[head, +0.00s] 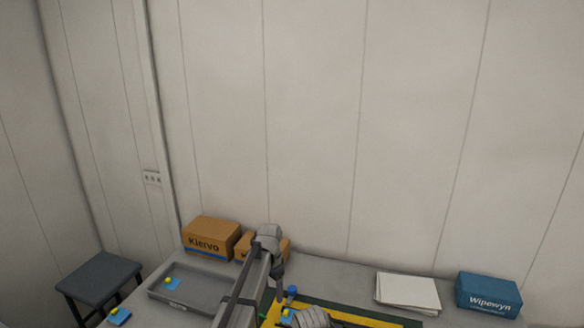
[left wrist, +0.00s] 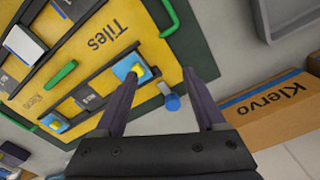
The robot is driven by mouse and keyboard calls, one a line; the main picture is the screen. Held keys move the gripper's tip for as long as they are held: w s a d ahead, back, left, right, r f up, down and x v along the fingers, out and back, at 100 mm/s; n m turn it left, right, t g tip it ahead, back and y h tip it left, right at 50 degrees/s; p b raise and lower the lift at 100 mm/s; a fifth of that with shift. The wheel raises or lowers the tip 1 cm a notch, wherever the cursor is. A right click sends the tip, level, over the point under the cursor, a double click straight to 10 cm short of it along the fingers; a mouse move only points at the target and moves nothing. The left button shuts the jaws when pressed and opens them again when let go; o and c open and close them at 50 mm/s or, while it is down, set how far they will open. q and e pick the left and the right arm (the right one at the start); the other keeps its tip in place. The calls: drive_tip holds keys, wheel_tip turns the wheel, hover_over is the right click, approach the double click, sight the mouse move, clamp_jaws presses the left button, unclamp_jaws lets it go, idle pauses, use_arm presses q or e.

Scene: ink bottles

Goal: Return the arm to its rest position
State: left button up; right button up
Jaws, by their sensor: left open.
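My left arm rises from the bottom of the head view and bends down over the table. My left gripper (head: 281,291) is low over the yellow board there, partly hard to make out. In the left wrist view my left gripper (left wrist: 163,86) has its two fingers spread wide, with nothing gripped. Past the fingers lie a blue square with a yellow top (left wrist: 132,68) and a small blue cylinder (left wrist: 171,101). A blue object (head: 291,291) also shows beside the gripper in the head view.
The yellow board marked Tiles (left wrist: 137,22) has green handles and dark rails. A grey tray (head: 200,300) lies left. Klervo boxes (head: 211,236) stand behind. White sheets (head: 408,290) and a blue Wipewyn box (head: 488,292) are right. A dark stool (head: 98,272) stands left.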

use_arm(q)
drive_tip(key=s+a+n, duration=0.3)
drive_tip(key=s+a, duration=0.1)
drive_tip(key=s, duration=0.5)
drive_tip(key=s+a+n, duration=0.3)
drive_tip(key=s, duration=0.5)
drive_tip(key=s+a+n, duration=0.3)
drive_tip(key=s+a, duration=0.1)
drive_tip(key=s, duration=0.5)
drive_tip(key=s+d+m+y, duration=0.1)
drive_tip(key=s+d+m, duration=0.2)
drive_tip(key=d, duration=0.8)
drive_tip(key=shift+s+d+m, duration=0.15)
drive_tip(key=shift+s+m, duration=0.15)
drive_tip(key=shift+s, duration=0.55)
drive_tip(key=shift+d+r, duration=0.1)
drive_tip(key=shift+d, duration=0.05)
use_arm(e)
drive_tip(key=shift+d, duration=0.1)
